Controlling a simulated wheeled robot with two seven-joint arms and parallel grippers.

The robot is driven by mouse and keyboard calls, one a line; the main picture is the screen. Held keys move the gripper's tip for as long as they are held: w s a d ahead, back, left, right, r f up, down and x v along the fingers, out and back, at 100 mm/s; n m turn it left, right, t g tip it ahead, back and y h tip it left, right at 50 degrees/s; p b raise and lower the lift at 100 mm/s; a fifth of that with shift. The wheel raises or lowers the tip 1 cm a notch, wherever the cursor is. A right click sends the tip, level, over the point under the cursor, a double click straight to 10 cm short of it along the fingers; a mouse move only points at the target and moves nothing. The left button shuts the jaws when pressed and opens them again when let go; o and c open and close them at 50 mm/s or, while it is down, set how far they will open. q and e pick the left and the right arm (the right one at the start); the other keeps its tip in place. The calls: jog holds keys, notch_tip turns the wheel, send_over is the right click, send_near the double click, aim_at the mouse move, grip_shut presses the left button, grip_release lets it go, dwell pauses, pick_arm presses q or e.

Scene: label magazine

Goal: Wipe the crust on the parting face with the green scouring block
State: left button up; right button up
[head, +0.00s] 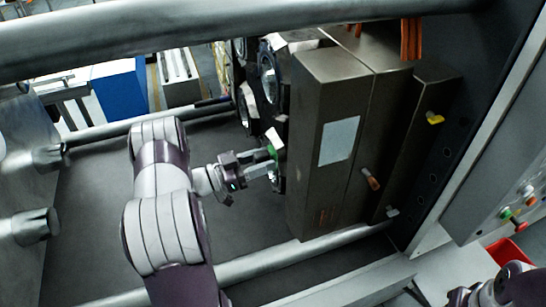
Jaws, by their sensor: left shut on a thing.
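My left gripper (267,161) is shut on the green scouring block (273,151), of which only a small part shows between the fingers. The block is at the left-facing side of the large grey-brown mould (303,150), by its dark round fittings. That side is the parting face, seen almost edge-on and largely hidden. I cannot make out the crust, nor tell whether the block touches the face. My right gripper (460,297) shows only in part at the bottom right corner; its fingers cannot be made out.
Thick steel tie bars run across the top (180,35) and below the mould (270,264). Dark round fittings (268,75) stick out from the mould near the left gripper. Orange hoses (411,38) hang at the top. The dark bay floor left of the mould is open.

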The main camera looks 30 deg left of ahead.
aim_at(254, 162)
dwell(0.3)
pick_arm(q)
jog(key=shift+v, duration=1.6)
jog(key=shift+r, duration=0.2)
